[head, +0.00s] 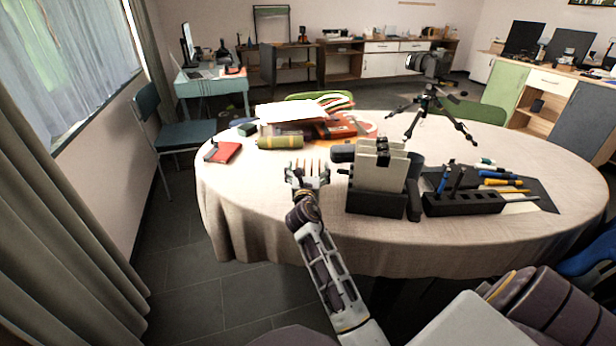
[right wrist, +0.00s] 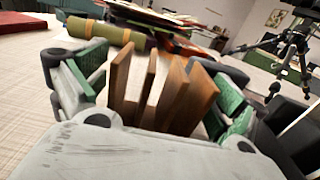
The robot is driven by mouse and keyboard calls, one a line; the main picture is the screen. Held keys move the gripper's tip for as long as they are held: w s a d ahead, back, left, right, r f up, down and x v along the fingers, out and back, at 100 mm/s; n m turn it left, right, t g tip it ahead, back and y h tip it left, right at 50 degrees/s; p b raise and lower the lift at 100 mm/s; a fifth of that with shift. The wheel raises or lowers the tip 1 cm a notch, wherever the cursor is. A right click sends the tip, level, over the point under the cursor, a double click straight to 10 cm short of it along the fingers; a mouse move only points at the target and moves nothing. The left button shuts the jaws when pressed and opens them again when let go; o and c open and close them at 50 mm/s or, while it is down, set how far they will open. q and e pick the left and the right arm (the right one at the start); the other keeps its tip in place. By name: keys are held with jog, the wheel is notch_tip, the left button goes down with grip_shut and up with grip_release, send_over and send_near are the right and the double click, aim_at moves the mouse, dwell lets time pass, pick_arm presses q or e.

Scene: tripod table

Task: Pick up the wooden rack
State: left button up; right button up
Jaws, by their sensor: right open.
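The wooden rack (head: 309,166) stands on the round table, a small brown thing with upright slats. Its slats (right wrist: 168,95) fill the middle of the right wrist view. My right gripper (head: 307,176) is at the rack, with its jaws open. In the right wrist view, the green-padded fingers of this gripper (right wrist: 155,72) are to the left and right of the slats, with gaps showing. The rack's lower part is hidden behind the gripper's body. My left gripper is not in view.
The round table (head: 240,190) has a cream cloth. Close right of the rack stands a black holder (head: 375,203) with pale panels, then a black pen organizer (head: 462,203). Behind are a green roll (head: 280,142) and stacked papers. A red notebook (head: 224,152) lies left; a tripod (head: 430,105) stands behind.

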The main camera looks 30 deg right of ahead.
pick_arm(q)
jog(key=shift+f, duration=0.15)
pick_arm(e)
jog(key=shift+c, duration=0.2)
jog(key=c, duration=1.2)
jog(key=shift+o, duration=0.2)
jog(key=shift+r, duration=0.1)
jog(key=shift+r, duration=0.15)
jog(key=shift+r+p, duration=0.4)
jog(key=shift+r, duration=0.1)
pick_arm(q)
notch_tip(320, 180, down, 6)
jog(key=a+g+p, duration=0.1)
jog(key=p, duration=0.3)
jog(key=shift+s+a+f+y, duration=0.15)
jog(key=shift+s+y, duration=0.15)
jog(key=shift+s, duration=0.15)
pick_arm(e)
notch_tip(320, 180, up, 9)
jog(key=shift+f, duration=0.2)
